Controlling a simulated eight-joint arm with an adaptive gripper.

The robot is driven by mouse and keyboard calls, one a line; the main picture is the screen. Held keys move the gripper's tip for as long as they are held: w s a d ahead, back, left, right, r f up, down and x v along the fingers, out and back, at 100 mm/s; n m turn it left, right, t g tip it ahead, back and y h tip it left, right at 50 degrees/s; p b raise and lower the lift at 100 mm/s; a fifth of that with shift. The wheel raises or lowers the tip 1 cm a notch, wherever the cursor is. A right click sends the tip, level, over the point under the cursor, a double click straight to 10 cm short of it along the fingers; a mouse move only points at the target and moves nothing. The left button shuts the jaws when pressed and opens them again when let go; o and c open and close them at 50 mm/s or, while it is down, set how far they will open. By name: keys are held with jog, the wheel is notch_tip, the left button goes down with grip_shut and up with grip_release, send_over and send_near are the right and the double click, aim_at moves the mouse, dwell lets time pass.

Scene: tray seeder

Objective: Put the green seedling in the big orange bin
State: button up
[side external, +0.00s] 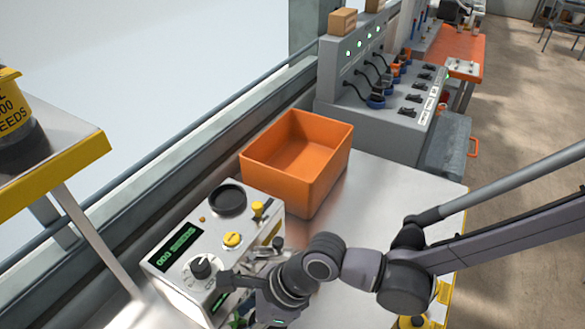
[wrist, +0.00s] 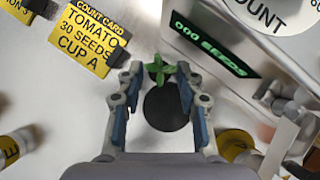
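The green seedling (wrist: 158,70) shows in the wrist view between my fingertips, with a round black shape (wrist: 167,108), perhaps its pot, just below it. A little of its green shows at the bottom edge of the side external view (side external: 237,321), mostly hidden by my arm. The big orange bin (side external: 280,186) stands empty on the metal table in the side external view, up and to the right of my gripper.
A yellow count card (wrist: 92,40) lies at upper left in the wrist view. A yellow-banded container (wrist: 235,143) is at lower right. A grey control console (side external: 375,120) stands behind the bin.

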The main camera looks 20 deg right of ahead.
jog(key=shift+x, duration=1.2)
jog(key=c, duration=0.7)
jog(key=shift+r, duration=0.2)
jog(key=shift+c, duration=0.2)
